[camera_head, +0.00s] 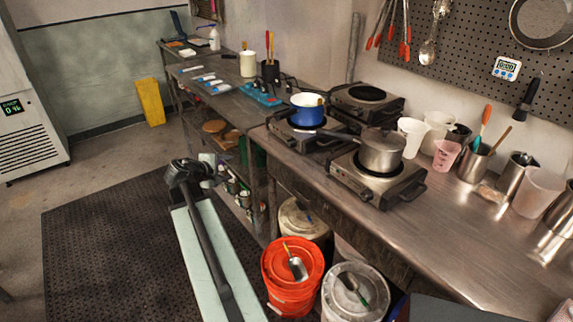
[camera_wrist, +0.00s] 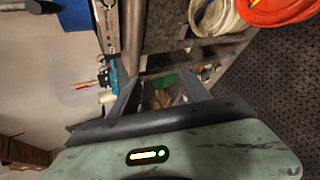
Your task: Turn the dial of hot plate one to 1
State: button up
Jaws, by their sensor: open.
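Three hot plates stand on the steel bench in the head view: one under a blue pot (camera_head: 308,108), one under a steel saucepan (camera_head: 381,150), and a bare one (camera_head: 367,100) behind. I cannot tell which is hot plate one. The front hot plate (camera_head: 359,190) and the blue pot's hot plate (camera_head: 287,133) show their fronts, but dial settings are too small to read. My gripper (camera_wrist: 158,92) is open and empty in the wrist view, apart from the bench. In the head view, my arm's end hangs over the floor mat, left of the hot plates.
An orange bucket (camera_head: 292,268) and a grey-lidded bucket (camera_head: 354,293) stand before the bench, with a tool on each lid. The saucepan's handle (camera_head: 334,134) reaches left. Cups and jugs crowd the bench to the right. The dark floor mat (camera_head: 110,235) is clear on the left.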

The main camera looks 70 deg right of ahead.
aim_at(289, 144)
jog(key=s+d+n+g+h+b, duration=0.1)
jog(key=s+d, duration=0.4)
jog(key=d, duration=0.2)
jog(key=s+d+h+b, duration=0.1)
jog(key=s+d+b, duration=0.1)
jog(key=s+d, duration=0.3)
jog(key=s+d+n+g+h+b, duration=0.1)
jog(key=s+d, duration=0.5)
jog(key=d, duration=0.2)
jog(key=shift+d+r+n+g+b, duration=0.2)
jog(key=shift+d+n+g+b, duration=0.1)
jog(key=shift+d, duration=0.1)
